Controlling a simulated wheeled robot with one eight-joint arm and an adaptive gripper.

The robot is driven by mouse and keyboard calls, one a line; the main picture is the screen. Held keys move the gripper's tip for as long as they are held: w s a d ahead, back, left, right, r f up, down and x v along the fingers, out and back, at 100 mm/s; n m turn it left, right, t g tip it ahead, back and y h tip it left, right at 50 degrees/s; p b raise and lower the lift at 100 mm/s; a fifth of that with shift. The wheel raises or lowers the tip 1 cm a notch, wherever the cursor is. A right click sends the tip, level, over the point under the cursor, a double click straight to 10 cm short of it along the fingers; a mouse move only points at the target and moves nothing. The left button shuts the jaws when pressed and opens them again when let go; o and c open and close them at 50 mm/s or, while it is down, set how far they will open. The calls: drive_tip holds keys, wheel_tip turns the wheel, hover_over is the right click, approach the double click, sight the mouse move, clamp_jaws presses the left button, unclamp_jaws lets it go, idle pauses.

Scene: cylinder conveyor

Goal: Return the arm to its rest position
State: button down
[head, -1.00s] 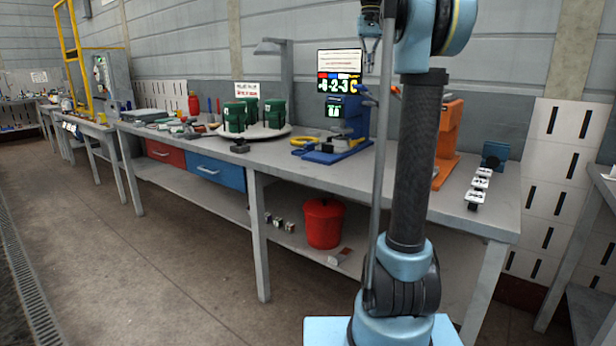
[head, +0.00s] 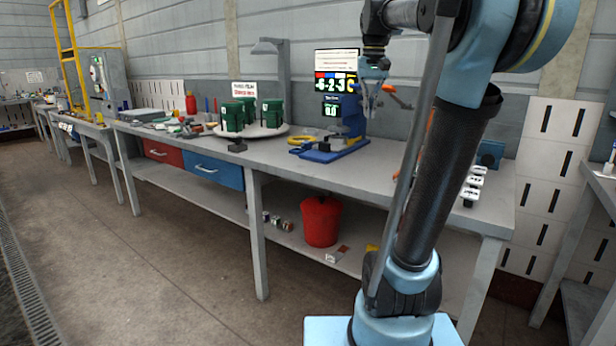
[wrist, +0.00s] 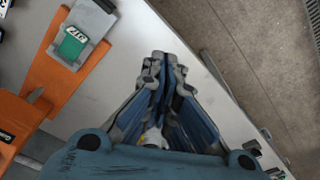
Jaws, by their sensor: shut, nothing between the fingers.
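My gripper (head: 368,97) hangs at the end of my raised arm in the head view, in front of the screen and the blue stand. In the wrist view my gripper (wrist: 160,65) has its fingers together at the tips with nothing between them. It is over the front edge of the grey workbench (wrist: 130,25), apart from the things on it. An orange stand (wrist: 62,80) with a green display (wrist: 72,45) lies to its left in the wrist view. My arm mostly hides that stand in the head view.
The workbench (head: 330,170) holds a blue stand (head: 335,148), green containers (head: 232,117) on a round tray, and small white-topped pieces (head: 473,182) at the right. A red bucket (head: 321,220) stands on the lower shelf. The floor (head: 150,270) in front is clear.

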drive_tip(key=s+f, duration=0.7)
drive_tip(key=f, duration=0.4)
drive_tip(key=s+f+t, duration=0.1)
drive_tip(key=s+f, duration=0.7)
drive_tip(key=f, duration=0.4)
drive_tip(key=s+f, duration=0.8)
drive_tip(key=f, duration=0.4)
drive_tip(key=shift+d+f+n, duration=0.15)
drive_tip(key=shift+f+n, duration=0.1)
drive_tip(key=shift+n, duration=0.15)
drive_tip(key=shift+w+f, duration=0.2)
drive_tip(key=shift+w, duration=0.25)
